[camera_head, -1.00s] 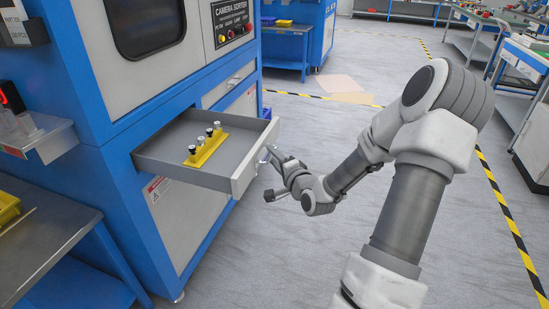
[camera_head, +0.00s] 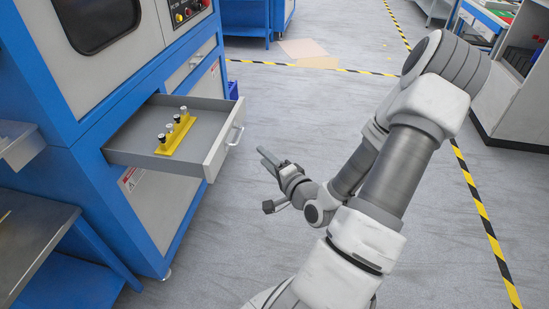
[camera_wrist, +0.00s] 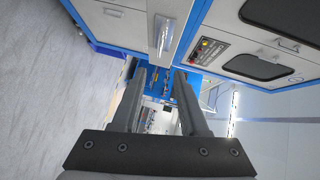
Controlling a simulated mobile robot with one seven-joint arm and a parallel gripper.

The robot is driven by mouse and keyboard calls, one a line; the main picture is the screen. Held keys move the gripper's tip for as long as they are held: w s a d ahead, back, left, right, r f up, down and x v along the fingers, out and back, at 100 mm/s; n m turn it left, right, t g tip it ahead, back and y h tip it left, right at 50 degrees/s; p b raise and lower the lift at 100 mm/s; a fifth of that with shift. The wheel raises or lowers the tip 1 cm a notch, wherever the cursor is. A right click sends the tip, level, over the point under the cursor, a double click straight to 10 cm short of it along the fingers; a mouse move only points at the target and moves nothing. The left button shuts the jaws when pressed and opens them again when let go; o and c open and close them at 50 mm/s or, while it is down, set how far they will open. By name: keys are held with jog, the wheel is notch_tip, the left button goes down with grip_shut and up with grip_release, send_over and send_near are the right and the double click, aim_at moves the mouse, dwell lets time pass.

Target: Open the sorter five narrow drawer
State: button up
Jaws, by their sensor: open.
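The narrow drawer (camera_head: 200,131) of the blue and white sorter is pulled out, showing its grey inside. A yellow holder (camera_head: 176,137) with several small black and silver pieces lies in it. The drawer's pale bar handle (camera_head: 236,136) is on its front and is free. My gripper (camera_head: 267,158) is open and empty, to the right of the drawer front and apart from the handle. In the wrist view, the two dark fingers (camera_wrist: 160,98) are spread with nothing between them. The handle (camera_wrist: 164,36) shows beyond them.
A second, closed drawer (camera_head: 191,64) is farther along the sorter. A metal side table (camera_head: 30,235) stands at the lower left. Grey floor is open between the sorter and the yellow-black floor tape (camera_head: 480,205). Benches stand at the back right.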

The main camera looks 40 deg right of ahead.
jog(key=shift+s+a+r+p, duration=0.1)
jog(key=shift+s+a+p, duration=0.05)
jog(key=shift+s+p, duration=0.6)
jog(key=shift+s+a+r+p, duration=0.1)
jog(key=shift+s+p, duration=0.65)
jog(key=shift+p, duration=0.05)
jog(key=shift+s+a+r+p, duration=0.1)
jog(key=shift+s+a+p, duration=0.05)
jog(key=shift+s+p, duration=0.6)
